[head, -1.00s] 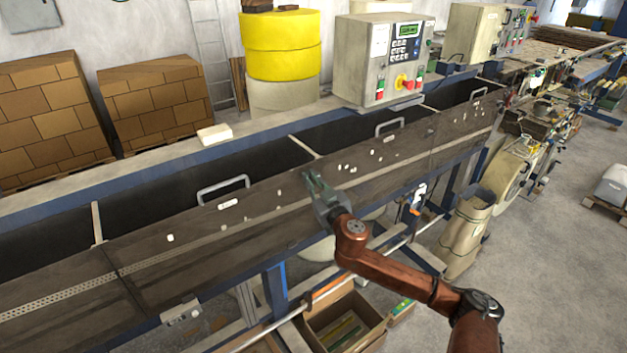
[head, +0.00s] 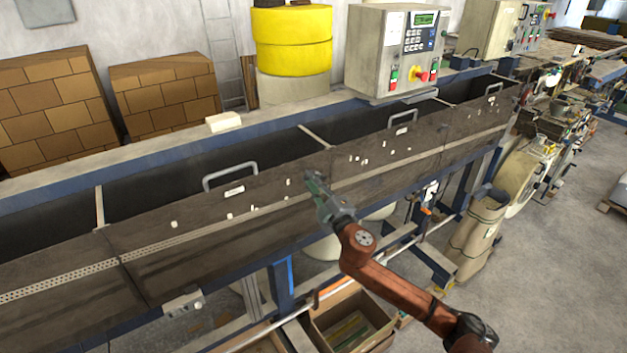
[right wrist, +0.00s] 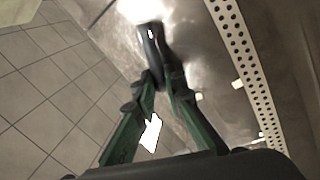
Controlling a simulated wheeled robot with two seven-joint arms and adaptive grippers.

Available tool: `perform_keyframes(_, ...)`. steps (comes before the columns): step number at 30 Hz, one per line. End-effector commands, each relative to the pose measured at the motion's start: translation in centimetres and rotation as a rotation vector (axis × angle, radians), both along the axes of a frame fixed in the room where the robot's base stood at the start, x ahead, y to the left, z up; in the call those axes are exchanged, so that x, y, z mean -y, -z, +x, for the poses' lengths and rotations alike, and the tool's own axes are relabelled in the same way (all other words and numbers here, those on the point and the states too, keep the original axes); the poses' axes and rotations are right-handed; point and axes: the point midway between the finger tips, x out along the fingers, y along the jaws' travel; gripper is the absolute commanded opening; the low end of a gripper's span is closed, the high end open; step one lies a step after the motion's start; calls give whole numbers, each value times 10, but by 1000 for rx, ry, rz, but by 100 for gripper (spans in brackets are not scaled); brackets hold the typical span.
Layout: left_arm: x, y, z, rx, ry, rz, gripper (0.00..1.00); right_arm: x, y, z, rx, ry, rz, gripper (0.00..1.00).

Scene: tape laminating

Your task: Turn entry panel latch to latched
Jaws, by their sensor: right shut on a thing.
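The long dark entry panel (head: 210,235) slopes along the front of the machine, with a perforated strip along it. My right gripper (head: 310,180) is at the panel's upper face, left of a panel seam. In the right wrist view its green fingers (right wrist: 158,88) are closed together at the tips on a small dark rounded piece, seemingly the latch (right wrist: 152,45), which stands against the shiny panel surface. The latch is too hidden by the gripper in the head view to tell its angle. My left gripper is not in view.
Grey handles (head: 230,172) stand on the panel's upper edge. A control box (head: 395,50) stands behind the machine. Small white tags dot the panel. An open cardboard box (head: 350,325) lies below, by my right arm. Grey floor is free at the right.

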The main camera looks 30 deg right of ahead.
Motion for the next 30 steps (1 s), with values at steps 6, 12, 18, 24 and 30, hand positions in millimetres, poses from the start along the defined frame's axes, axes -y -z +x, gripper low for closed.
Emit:
perform_keyframes(6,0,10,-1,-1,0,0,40,-2,12,0,12,-1,-178,0)
perform_keyframes(12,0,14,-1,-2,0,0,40,-3,18,0,22,-1,-302,0)
perform_keyframes(18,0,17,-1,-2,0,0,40,-3,21,0,28,-1,-375,0)
perform_keyframes(24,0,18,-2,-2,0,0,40,-3,23,0,30,-1,-406,0)
perform_keyframes(30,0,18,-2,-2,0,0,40,-3,23,0,30,-1,-412,0)
